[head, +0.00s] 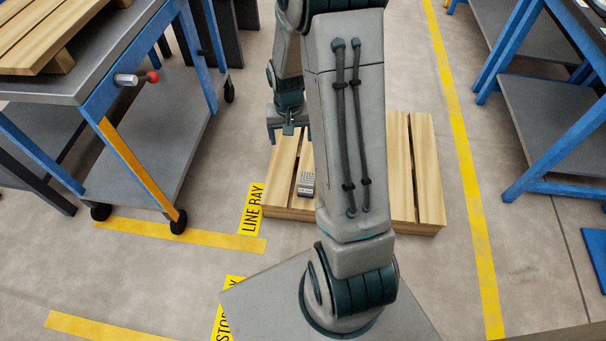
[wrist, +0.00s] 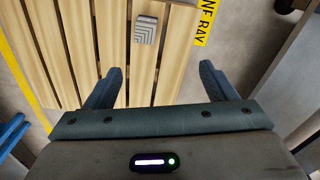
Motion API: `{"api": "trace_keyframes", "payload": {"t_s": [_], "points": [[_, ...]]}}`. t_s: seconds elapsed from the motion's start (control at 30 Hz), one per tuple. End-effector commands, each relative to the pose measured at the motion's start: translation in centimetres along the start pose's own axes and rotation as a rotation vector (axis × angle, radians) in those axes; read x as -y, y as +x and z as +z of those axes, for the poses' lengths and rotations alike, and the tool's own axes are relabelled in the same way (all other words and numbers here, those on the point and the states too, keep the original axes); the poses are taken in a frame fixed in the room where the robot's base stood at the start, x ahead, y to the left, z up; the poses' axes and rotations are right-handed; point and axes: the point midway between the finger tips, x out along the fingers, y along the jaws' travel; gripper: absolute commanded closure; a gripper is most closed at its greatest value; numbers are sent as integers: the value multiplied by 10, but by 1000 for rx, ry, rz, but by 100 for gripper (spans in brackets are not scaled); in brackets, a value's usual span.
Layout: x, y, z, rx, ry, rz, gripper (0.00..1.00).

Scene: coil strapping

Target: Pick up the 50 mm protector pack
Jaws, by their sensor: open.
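A small grey pack with a pattern of nested angled lines (head: 306,184) lies on a wooden pallet (head: 418,190) on the floor. I take it for the protector pack; no size marking is readable. It also shows in the wrist view (wrist: 146,31), on the pallet slats beyond my fingertips. My gripper (head: 288,132) is above the pallet's left part, farther back than the pack. In the wrist view my gripper (wrist: 160,78) has its two blue fingers wide apart with nothing between them. The pack is clear of both fingers. My arm hides the middle of the pallet in the head view.
A blue-framed cart (head: 150,150) with wood on top stands at the left. A blue-framed bench (head: 540,120) stands at the right. A yellow LINE BAY label (head: 251,209) lies beside the pallet's front left corner. Floor between pallet and right bench is open.

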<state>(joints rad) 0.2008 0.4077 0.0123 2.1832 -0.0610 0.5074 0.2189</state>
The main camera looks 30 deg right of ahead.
Motion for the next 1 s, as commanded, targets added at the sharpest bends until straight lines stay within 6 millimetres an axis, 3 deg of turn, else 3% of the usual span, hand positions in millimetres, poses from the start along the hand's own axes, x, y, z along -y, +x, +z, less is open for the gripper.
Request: {"api": "trace_keyframes", "payload": {"t_s": [0.2,0.4,0.5,0.77,1.0], "points": [[-19,71,-28,30,114,0,22],[-35,134,-36,44,202,-5,22],[-40,155,-35,48,230,-8,22],[-45,190,-33,52,258,-11,22],[-44,239,-30,52,259,-11,22]]}}
